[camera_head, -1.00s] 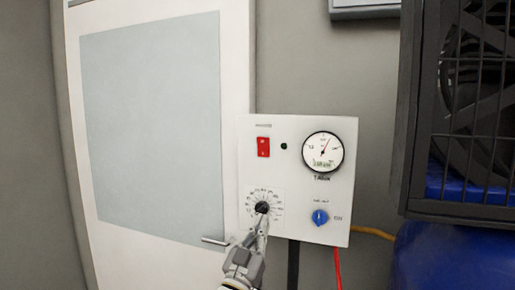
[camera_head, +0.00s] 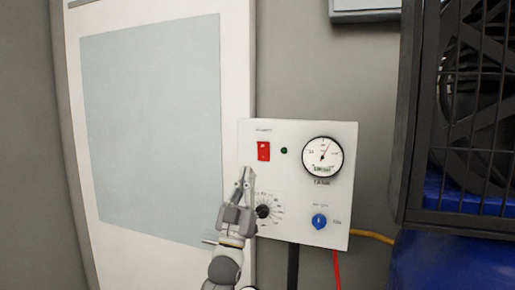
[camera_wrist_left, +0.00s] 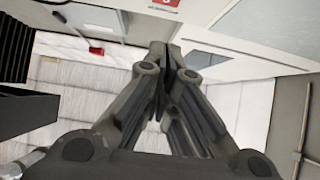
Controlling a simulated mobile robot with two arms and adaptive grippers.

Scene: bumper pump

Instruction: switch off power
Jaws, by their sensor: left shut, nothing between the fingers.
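A red power switch (camera_head: 264,151) sits at the upper left of the white control panel (camera_head: 300,180) on the wall. Part of it also shows at the top edge of the left wrist view (camera_wrist_left: 168,3). My left gripper (camera_head: 246,171) is shut and empty. It is below and slightly left of the switch, in front of the panel's left edge, and apart from the switch. The arm partly covers the dial scale around the black knob (camera_head: 263,211). My right gripper is not in view.
The panel also carries a round gauge (camera_head: 322,157), a small dark lamp (camera_head: 284,150) and a blue knob (camera_head: 319,221). A door (camera_head: 150,130) with its handle is left of the panel. A caged fan (camera_head: 470,110) and blue tank (camera_head: 440,258) stand at the right.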

